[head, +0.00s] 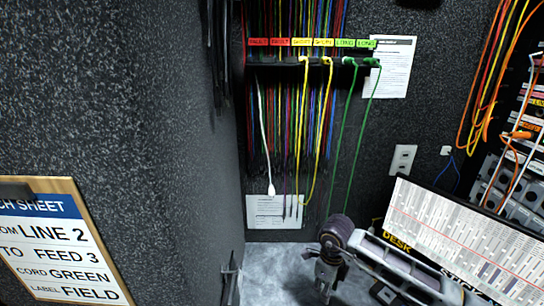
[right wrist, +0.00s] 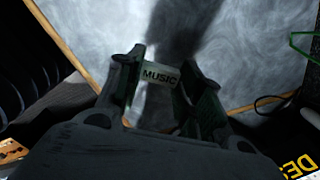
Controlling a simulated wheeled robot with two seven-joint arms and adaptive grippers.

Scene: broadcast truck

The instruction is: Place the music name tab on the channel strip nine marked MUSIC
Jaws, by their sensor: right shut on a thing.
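My right gripper (head: 325,283) comes in from the lower right in the head view and points down over the pale swirled surface. In the right wrist view its fingers (right wrist: 160,77) are shut on the white music name tab (right wrist: 158,74), with black letters MUSIC facing the camera. The tab is held clear between the fingertips; I cannot make it out in the head view. The desk (head: 440,235), a tilted panel of white channel strips marked DESK, is at the right, beyond my right arm. Strip nine's marking is too small to read. My left gripper does not show.
A patch bay (head: 310,70) with coloured cords is on the back wall. A patch sheet board (head: 60,245) stands at the lower left. A cable rack (head: 520,150) is at the right. The pale swirled surface (head: 275,265) has free room.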

